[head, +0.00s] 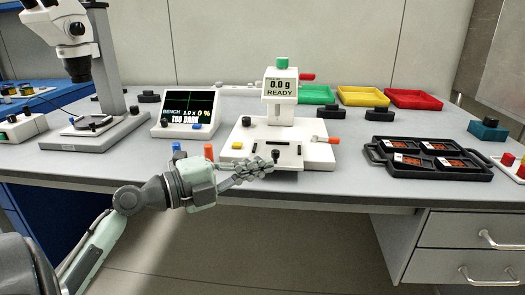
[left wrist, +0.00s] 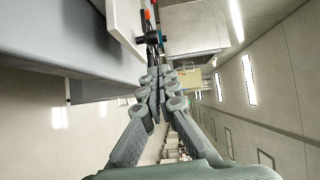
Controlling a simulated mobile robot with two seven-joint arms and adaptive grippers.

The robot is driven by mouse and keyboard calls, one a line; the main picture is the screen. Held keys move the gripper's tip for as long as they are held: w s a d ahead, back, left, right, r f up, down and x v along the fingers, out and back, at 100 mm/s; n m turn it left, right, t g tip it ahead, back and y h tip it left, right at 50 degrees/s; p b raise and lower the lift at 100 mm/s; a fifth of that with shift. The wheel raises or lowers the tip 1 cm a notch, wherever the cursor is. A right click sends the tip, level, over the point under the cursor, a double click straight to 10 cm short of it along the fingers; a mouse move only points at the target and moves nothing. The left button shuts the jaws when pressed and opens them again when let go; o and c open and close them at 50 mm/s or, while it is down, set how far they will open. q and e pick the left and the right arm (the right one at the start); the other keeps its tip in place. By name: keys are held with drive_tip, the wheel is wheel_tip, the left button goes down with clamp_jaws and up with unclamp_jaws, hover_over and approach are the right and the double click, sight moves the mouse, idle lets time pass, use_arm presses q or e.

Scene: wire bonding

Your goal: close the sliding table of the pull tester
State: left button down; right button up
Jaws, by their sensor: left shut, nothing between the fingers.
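The white pull tester (head: 279,100) stands on the bench, its display reading 0.0 g READY. Its sliding table (head: 285,163) is the white plate at the front of the base, with dark slots and a small black knob (head: 276,154) at its front edge. My left gripper (head: 268,167) is shut and empty, with its fingertips at the front edge of the plate, close to the knob. In the left wrist view the shut fingers (left wrist: 157,75) point toward the white plate (left wrist: 124,22) and a dark knob (left wrist: 151,38). I cannot tell whether they touch. My right gripper is not in view.
A bench monitor (head: 188,113) and a microscope (head: 85,60) stand left of the tester. A black tray (head: 427,175) with orange parts lies to the right. Green, yellow and red bins (head: 413,98) are behind.

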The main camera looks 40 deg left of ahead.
sight(267, 149)
use_arm(q)
drive_tip(key=shift+w+a+f+p, duration=0.15)
drive_tip(key=shift+w+a, duration=0.2)
drive_tip(key=shift+w, duration=0.35)
drive_tip(key=shift+w+a+p, duration=0.15)
drive_tip(key=shift+w+a, duration=0.2)
drive_tip(key=shift+w, duration=0.35)
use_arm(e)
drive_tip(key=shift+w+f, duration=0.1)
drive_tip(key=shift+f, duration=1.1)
